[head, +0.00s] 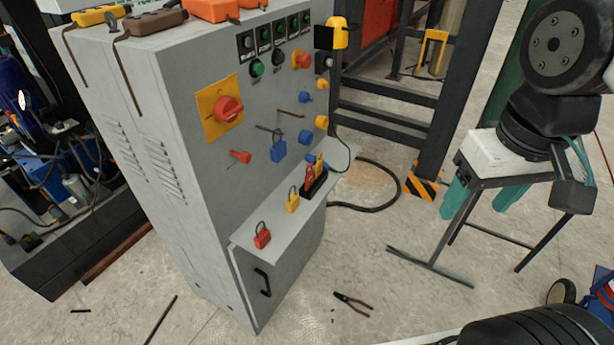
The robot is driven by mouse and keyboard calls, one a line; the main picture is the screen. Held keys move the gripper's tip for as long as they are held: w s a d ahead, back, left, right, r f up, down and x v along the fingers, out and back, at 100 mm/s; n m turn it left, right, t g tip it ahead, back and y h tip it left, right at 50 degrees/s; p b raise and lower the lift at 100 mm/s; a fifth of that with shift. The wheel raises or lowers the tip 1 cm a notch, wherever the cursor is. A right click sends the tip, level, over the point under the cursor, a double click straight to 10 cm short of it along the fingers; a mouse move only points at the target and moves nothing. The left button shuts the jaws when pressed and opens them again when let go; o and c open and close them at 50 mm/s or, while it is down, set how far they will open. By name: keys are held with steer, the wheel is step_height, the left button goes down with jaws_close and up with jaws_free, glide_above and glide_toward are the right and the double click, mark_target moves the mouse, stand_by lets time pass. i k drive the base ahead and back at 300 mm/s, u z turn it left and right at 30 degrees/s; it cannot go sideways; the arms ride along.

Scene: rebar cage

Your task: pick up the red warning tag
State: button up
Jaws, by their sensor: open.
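A small red piece, which looks like the red warning tag (309,175), stands upright in a black holder (318,187) on the grey cabinet's shelf. A yellow piece (319,163) stands beside it in the same holder. Its print and lower end cannot be made out.
A red padlock (262,236) and yellow padlock (292,200) are on the shelf (277,219). A blue padlock (278,150) hangs on the panel above, among protruding knobs. A black cable (396,186) loops right of the cabinet. Pliers (351,303) lie on the floor.

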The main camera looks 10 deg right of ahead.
mark_target(309, 178)
steer(key=k, duration=1.15)
steer(key=z, duration=0.85)
steer(key=i, duration=1.7)
steer(key=u, duration=0.95)
steer(key=i, duration=0.5)
steer(key=u, duration=0.5)
